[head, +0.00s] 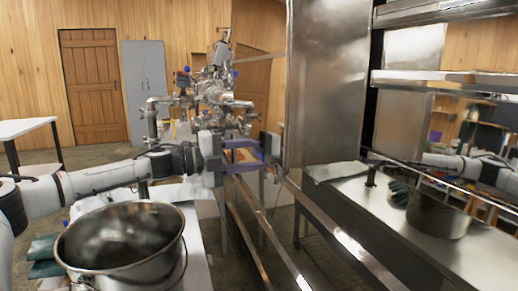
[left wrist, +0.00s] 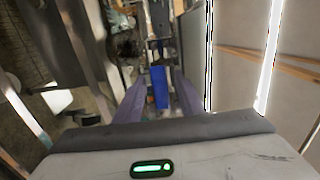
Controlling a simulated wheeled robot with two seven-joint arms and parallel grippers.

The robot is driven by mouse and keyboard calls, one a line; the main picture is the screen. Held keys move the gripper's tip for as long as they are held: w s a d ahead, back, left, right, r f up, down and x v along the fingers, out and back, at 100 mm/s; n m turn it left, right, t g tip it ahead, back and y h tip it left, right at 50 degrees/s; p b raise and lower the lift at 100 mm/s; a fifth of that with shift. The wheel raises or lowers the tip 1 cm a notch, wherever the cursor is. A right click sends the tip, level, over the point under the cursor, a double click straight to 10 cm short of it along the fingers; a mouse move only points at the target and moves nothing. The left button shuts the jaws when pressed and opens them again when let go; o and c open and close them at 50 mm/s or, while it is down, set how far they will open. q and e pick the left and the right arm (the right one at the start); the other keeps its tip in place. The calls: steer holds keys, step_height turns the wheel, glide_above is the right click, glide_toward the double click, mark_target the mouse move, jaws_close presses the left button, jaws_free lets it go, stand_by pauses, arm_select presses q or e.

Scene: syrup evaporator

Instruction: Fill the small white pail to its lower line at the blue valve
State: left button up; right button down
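My left gripper (head: 240,155) is in the middle of the head view, with its purple fingers apart. In the left wrist view (left wrist: 158,90) a blue block-like part (left wrist: 160,87) shows between the fingers, with gaps on both sides. I cannot tell whether it is the blue valve. Steel pipework (head: 215,90) with small blue and red handles stands behind the gripper. I cannot pick out a small white pail in either view. A white and dark arm (head: 445,161) shows at the right, but its gripper is not clear; it may be a reflection.
A large steel pail (head: 125,235) stands at the front left, beside green gloves (head: 45,250). A tall steel panel (head: 325,80) rises right of the gripper. A dark pot (head: 438,215) sits on the steel surface at right. A white table (head: 25,127) is at the far left.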

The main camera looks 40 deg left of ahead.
arm_select(q)
steer(key=shift+c, duration=0.4)
arm_select(e)
steer(key=shift+w+a, duration=0.1)
arm_select(q)
jaws_close()
